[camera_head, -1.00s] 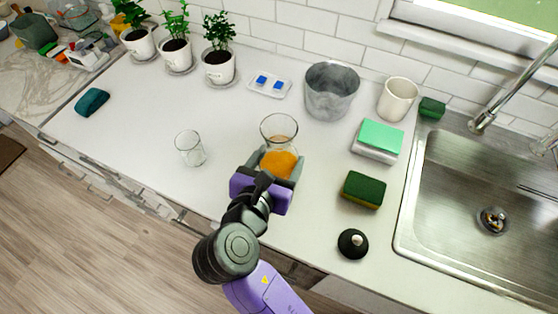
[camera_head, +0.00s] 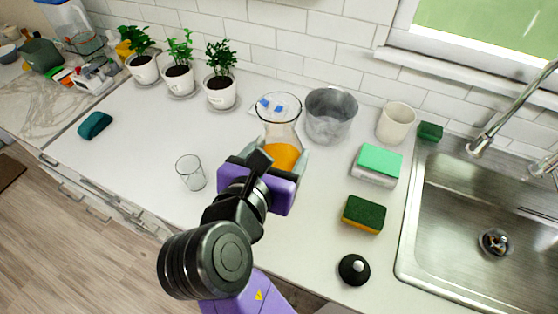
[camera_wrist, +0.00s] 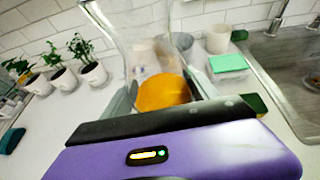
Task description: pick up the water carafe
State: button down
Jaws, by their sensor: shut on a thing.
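The water carafe (camera_head: 280,118) is clear glass with a flared mouth and orange contents low in its body. It is upright, or nearly so, between the fingers of my gripper (camera_head: 283,166), which is shut on it. It appears raised above the white counter. In the wrist view the carafe (camera_wrist: 140,45) stands between the two fingers of my gripper (camera_wrist: 165,95), with the orange part low between them. My gripper hides the carafe's base.
An empty glass (camera_head: 190,172) stands to the left. A metal bucket (camera_head: 330,116), a cream cup (camera_head: 396,122), sponges (camera_head: 363,214) and a black round item (camera_head: 354,269) are to the right, by the sink (camera_head: 480,220). Potted plants (camera_head: 221,90) line the wall.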

aim_at(285, 118)
jog(key=shift+r, duration=3.5)
jog(key=shift+r, duration=0.15)
